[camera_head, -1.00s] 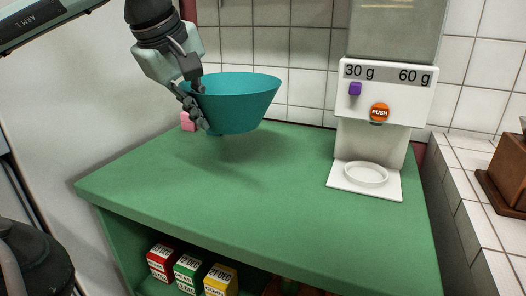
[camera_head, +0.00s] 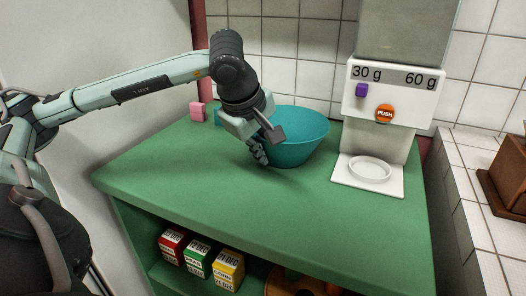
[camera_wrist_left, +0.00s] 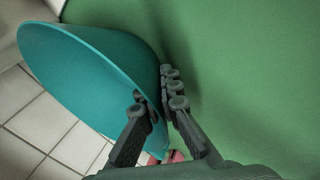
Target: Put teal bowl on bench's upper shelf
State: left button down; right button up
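The teal bowl (camera_head: 305,139) is upright at the back middle of the green bench's top (camera_head: 210,180), close to or touching it; I cannot tell contact for certain. My left gripper (camera_head: 267,143) reaches down at the bowl's left side. In the left wrist view the fingers (camera_wrist_left: 156,105) are close together with the wall of the bowl (camera_wrist_left: 85,75) between them, one finger on its inner side and one outside. The open shelf (camera_head: 160,270) under the bench top shows at its front. My right gripper is not in view.
A white dispenser (camera_head: 368,180) stands right of the bowl. A pink block (camera_head: 197,112) and a small teal thing (camera_head: 219,115) sit behind the gripper. Red, green and yellow boxes (camera_head: 198,261) and a round brown item (camera_head: 283,285) occupy the shelf. The bench top's front is clear.

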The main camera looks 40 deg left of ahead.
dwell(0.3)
pick_arm(q)
jog(key=c, duration=2.2)
grip_release()
jog(key=shift+f, duration=0.1)
jog(key=o, duration=0.5)
